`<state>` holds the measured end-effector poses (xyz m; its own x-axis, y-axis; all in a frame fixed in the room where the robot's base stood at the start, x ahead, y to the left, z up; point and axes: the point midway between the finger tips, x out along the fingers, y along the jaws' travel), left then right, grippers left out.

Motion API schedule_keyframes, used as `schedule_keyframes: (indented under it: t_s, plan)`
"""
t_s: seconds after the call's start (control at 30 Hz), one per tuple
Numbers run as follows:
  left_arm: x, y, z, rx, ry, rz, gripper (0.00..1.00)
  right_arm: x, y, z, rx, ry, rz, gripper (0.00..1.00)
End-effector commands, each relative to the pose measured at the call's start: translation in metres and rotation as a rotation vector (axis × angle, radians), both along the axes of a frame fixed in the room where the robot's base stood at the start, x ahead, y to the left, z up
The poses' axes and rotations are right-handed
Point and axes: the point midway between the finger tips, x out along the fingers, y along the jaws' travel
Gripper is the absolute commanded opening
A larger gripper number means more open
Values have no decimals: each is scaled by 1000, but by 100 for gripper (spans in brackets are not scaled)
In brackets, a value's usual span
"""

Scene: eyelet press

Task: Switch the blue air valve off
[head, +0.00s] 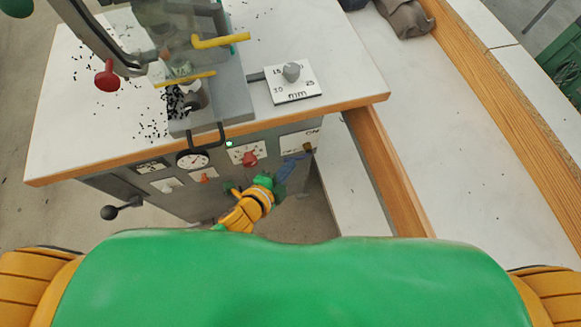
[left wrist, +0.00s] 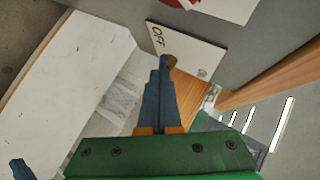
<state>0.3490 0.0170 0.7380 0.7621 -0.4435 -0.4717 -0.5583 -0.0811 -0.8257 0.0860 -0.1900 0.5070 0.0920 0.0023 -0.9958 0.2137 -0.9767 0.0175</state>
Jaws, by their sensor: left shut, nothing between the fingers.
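The air valve's white plate (head: 296,141) is on the right end of the press cabinet's front, with ON readable at its upper right. In the left wrist view the plate (left wrist: 192,48) shows OFF. A brass-coloured piece (head: 308,147) of the valve shows at the plate; the handle is largely hidden and its angle is unclear. My left gripper (head: 288,167) is shut and empty, reaching up from below. In the left wrist view its blue fingertips (left wrist: 163,76) are right at the valve; I cannot tell whether they touch. My right gripper is not in view.
The cabinet front also carries a red knob (head: 250,159), a pressure gauge (head: 192,159) and a black ball lever (head: 110,212). The wood-edged worktop (head: 95,140) overhangs above. A wooden bench frame (head: 385,170) stands close on the right.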

Motion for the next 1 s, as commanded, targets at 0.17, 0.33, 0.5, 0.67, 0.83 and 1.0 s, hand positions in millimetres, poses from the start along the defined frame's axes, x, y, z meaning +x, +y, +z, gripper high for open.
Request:
schedule_keyframes:
  t_s: [0.17,0.33,0.5,0.67,0.83,1.0]
  plan:
    - [-1,4,-11,-41,-14,1,0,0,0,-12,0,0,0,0]
    - [-1,4,-10,-39,-14,0,0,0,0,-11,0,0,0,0]
    - [-1,3,-8,-39,-14,0,0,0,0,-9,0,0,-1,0]
    - [-1,3,2,-39,-13,1,0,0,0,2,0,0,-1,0]
    - [-1,3,8,-38,-13,0,0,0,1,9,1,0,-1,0]
    - [0,5,14,-38,-13,0,0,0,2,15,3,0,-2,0]
